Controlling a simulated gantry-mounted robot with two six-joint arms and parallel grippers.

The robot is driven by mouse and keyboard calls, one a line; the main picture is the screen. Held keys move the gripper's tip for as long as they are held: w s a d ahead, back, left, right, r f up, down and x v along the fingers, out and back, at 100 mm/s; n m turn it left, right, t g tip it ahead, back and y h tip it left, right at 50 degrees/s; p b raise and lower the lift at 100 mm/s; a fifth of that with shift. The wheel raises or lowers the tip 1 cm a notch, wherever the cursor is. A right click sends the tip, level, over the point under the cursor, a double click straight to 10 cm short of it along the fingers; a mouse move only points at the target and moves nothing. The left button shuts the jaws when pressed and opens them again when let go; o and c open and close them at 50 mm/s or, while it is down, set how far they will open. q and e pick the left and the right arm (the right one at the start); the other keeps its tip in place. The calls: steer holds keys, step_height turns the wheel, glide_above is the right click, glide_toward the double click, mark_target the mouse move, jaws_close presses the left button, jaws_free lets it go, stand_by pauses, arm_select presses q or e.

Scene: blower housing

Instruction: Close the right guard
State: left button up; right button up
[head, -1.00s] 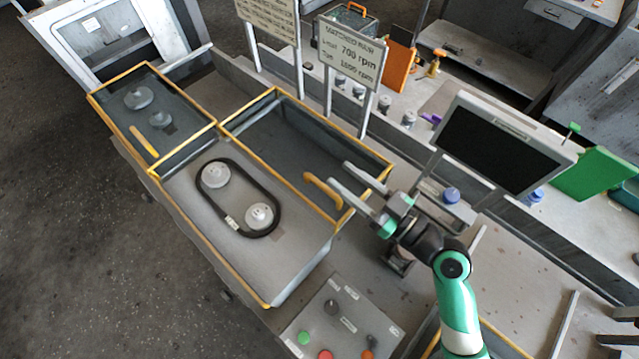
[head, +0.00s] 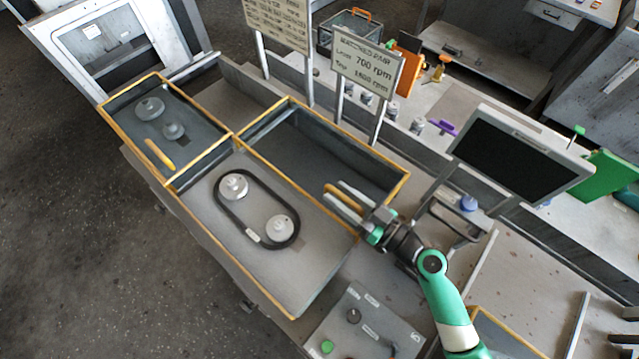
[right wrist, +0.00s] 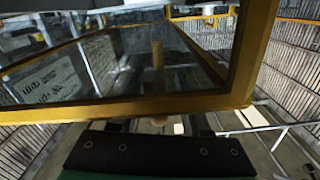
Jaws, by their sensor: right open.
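The right guard (head: 404,181) is a dark see-through panel in a yellow frame. It stands open behind the exposed belt (head: 225,205) and its two grey pulleys. Its yellow handle (head: 338,196) is near the lower right corner. My right gripper (head: 350,198) is open, its two fingers appearing on either side of the handle. In the right wrist view the guard's frame (right wrist: 140,107) crosses in front of the gripper, and the handle (right wrist: 157,60) shows blurred behind the pane. The fingertips are partly hidden there, and contact cannot be told. My left gripper is not in view.
A second yellow-framed section (head: 108,113) with two pulleys and a yellow bar (head: 160,154) lies to the left. A sign (head: 366,68) on posts stands behind the guard. A monitor (head: 522,150) is to the right, and a button panel (head: 365,325) is in front.

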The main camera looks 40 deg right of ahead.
steer(key=shift+w+a, duration=0.1)
steer(key=shift+w, duration=0.4)
steer(key=shift+s, duration=0.15)
jaws_close()
stand_by(0.9)
